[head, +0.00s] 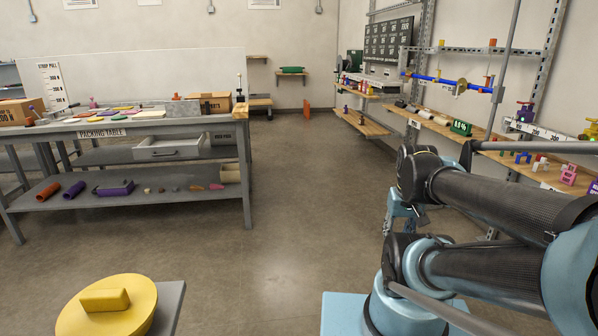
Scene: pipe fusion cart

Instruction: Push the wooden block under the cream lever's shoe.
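I cannot make out the wooden block or the cream lever with its shoe in the head view. My arm is folded at the right, and its wrist end hangs in front of the right-hand shelving. The small blue and dark parts below the wrist are hard to read, and I cannot make out the fingers of my gripper or anything held in them.
The packing table (122,124) stands at the left with a lower shelf and drawer. A yellow round lid (105,300) sits on a grey surface at the lower left. Shelves with small coloured items line the right wall. The floor (300,200) between is clear.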

